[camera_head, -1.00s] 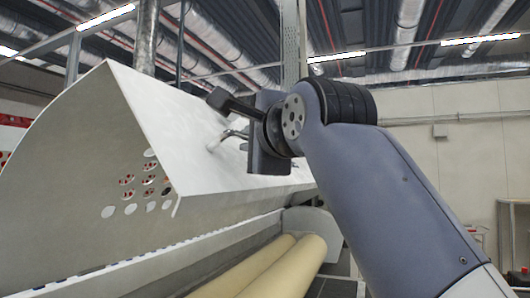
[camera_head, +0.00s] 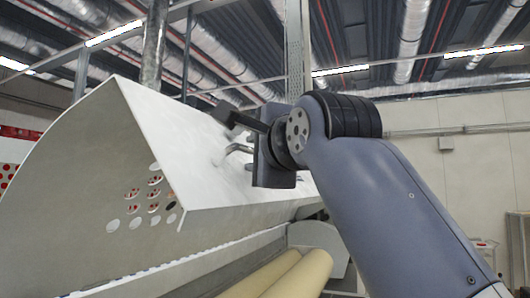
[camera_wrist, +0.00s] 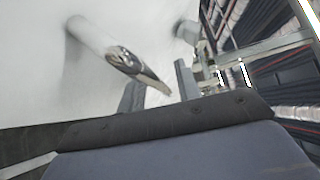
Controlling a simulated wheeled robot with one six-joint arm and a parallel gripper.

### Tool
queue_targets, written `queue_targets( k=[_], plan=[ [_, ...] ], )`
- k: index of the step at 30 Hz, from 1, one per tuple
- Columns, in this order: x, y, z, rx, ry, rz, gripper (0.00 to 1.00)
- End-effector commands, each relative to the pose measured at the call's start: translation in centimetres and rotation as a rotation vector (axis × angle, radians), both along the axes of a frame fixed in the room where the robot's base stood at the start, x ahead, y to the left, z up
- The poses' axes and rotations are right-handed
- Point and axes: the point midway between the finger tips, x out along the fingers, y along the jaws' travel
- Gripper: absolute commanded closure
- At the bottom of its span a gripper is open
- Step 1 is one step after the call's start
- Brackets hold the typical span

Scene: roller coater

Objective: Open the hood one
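The hood (camera_head: 180,125) is a large pale grey curved cover with a cluster of holes near its left end. It stands raised above the rollers in the head view. A bar handle (camera_head: 238,150) sticks out from its sloping face; it also shows in the wrist view (camera_wrist: 98,40). My gripper (camera_head: 226,114) is at the hood's face beside the handle. In the wrist view its two fingers (camera_wrist: 160,90) are apart, and the handle's metal end reaches toward the space between them. I cannot tell whether they touch it. The handle's far side is partly hidden.
Cream rollers (camera_head: 285,275) lie below the hood's lower edge. A vertical metal post (camera_head: 298,50) rises behind my arm, and a pipe (camera_head: 154,45) rises behind the hood. Open room shows at the right, before the pale wall (camera_head: 420,155).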

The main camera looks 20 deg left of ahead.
Motion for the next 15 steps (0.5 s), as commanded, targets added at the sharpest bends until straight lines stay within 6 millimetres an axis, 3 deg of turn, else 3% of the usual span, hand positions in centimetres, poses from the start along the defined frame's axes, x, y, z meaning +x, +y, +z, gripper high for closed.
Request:
queue_targets(
  k=[5, 15],
  plan=[
    [-0.8, -0.7, -0.1, 0.001, -0.002, 0.000, 0.68],
    [-5.8, -4.9, -0.6, 0.002, -0.002, 0.000, 0.68]
  ],
)
